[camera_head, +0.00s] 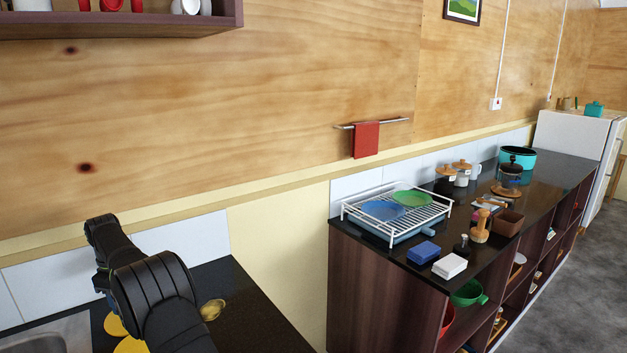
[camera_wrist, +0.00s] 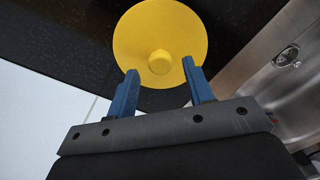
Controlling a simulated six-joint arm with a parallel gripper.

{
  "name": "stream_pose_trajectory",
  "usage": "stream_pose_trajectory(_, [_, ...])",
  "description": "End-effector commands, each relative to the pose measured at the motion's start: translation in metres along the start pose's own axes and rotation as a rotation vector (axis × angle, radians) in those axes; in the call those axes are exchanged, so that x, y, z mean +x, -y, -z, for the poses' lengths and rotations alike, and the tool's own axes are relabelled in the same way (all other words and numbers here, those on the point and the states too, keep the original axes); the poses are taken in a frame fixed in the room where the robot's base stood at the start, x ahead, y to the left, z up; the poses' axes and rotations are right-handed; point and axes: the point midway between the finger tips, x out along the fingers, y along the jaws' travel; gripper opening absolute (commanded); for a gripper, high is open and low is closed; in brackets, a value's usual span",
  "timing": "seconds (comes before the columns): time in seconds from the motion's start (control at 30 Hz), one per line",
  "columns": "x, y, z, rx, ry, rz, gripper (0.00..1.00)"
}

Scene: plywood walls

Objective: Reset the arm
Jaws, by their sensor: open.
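My gripper (camera_wrist: 165,88) shows in the wrist view with its two blue fingers apart. A round yellow lid-like object with a central knob (camera_wrist: 160,30) lies on the dark counter just beyond the fingertips. Nothing shows between the fingers; I cannot tell how far the knob is from them. In the head view my black arm reaches over the left counter, and the gripper itself is hidden behind the arm. Parts of yellow objects (camera_head: 130,345) show beside the arm on that counter.
A metal sink (camera_head: 45,335) is at the lower left. A gold-coloured item (camera_head: 212,309) lies right of my arm. The right counter holds a white dish rack (camera_head: 395,212), a blue box (camera_head: 423,252) and a white box (camera_head: 449,266). A shelf (camera_head: 120,24) hangs at upper left.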

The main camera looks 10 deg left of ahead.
Motion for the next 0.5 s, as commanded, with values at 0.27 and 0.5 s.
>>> stream_pose_trajectory(0.27, [-0.0054,0.0000,0.0000,0.000,0.000,0.000,0.47])
stream_pose_trajectory(0.5, [-0.0020,0.0001,-0.0001,0.000,0.001,0.000,0.47])
